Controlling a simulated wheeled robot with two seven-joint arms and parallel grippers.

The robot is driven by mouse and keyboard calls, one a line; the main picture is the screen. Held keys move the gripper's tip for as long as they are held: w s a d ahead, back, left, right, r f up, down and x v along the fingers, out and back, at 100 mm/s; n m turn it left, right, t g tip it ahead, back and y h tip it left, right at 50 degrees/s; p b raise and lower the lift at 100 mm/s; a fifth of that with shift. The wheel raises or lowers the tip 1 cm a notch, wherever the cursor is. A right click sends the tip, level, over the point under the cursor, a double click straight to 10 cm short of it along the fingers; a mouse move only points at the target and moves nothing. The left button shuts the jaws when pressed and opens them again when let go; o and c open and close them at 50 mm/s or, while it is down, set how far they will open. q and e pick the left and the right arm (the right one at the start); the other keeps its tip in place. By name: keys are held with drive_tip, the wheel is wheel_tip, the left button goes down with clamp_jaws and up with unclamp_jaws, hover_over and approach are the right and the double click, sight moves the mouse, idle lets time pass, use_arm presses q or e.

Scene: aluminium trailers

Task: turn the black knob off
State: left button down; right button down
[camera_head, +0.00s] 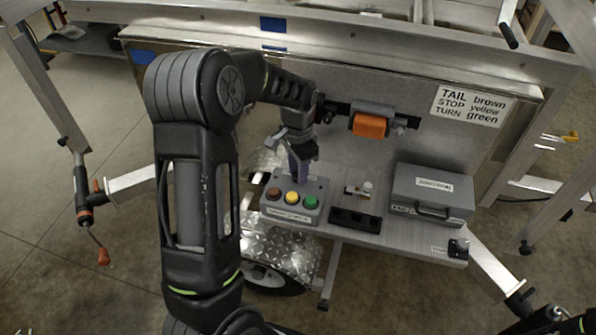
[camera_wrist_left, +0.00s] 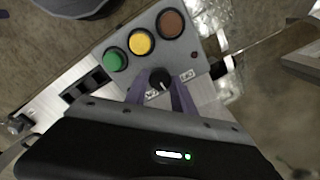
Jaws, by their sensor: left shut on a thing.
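The black knob (camera_wrist_left: 160,79) sits on a grey control box (camera_wrist_left: 192,50), which also carries green, yellow and red-brown buttons. In the head view the box (camera_head: 287,214) rests on the trailer's shelf, and the knob is hidden behind my left gripper (camera_head: 299,172). In the left wrist view the two purple fingers of my left gripper (camera_wrist_left: 162,88) stand on either side of the knob, shut on it. A white pointer mark shows on the knob, with small labels beside it that are too small to read. My right gripper is not in view.
A grey case (camera_head: 432,193) and a black socket strip (camera_head: 355,219) stand right of the box on the shelf (camera_head: 400,238). An orange block (camera_head: 369,125) is mounted on the panel behind. A wiring label sheet (camera_head: 471,105) is at the upper right.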

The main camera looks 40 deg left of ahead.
use_arm(q)
drive_tip(key=n, duration=0.4)
drive_tip(key=shift+n, duration=2.3)
drive_tip(key=c, duration=1.1)
unclamp_jaws()
drive_tip(key=shift+o, duration=0.2)
wheel_tip(320, 180, up, 8)
drive_tip(key=shift+f, duration=0.1)
drive_tip(key=shift+s, duration=0.1)
